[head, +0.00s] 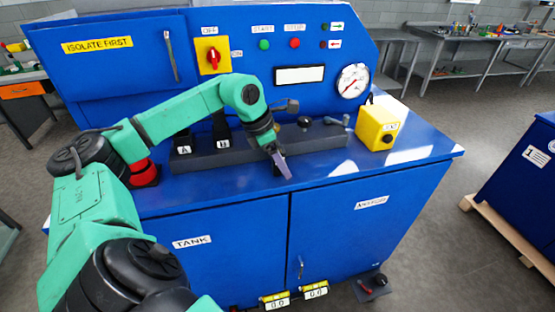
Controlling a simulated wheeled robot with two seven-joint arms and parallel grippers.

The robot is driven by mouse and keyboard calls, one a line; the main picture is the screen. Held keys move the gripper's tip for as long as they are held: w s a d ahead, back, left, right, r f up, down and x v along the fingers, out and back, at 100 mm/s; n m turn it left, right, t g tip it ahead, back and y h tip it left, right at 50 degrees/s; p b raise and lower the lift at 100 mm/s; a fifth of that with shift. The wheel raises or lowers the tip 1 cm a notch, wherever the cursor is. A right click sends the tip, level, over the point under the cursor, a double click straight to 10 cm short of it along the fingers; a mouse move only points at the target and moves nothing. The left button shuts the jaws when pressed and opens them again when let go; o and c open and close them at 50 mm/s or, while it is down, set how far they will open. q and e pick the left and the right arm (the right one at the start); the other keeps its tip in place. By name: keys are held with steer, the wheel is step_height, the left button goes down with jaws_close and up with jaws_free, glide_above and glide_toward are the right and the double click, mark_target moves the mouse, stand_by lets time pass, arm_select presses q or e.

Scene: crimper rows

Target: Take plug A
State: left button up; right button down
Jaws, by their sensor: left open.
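Plug A is most likely the black block marked A (183,143), standing at the left end of a dark rail (240,153) on the blue bench top. A similar black block with a white letter label (223,142) stands just right of it. My left gripper (283,168) is open and empty, pointing down over the front of the rail. It is clearly to the right of both blocks and apart from them. My left arm arches in front of the panel, partly covering the area behind the blocks. My right gripper is out of view.
A yellow box (377,127) stands on the bench's right. A black knob (304,122) and a grey lever (337,121) sit along the rail. A red part (141,167) is near the bench's left, close to my arm. The front strip of bench top is mostly clear.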

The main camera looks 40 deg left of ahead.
arm_select(q)
steer(key=shift+w, duration=0.1)
jaws_close()
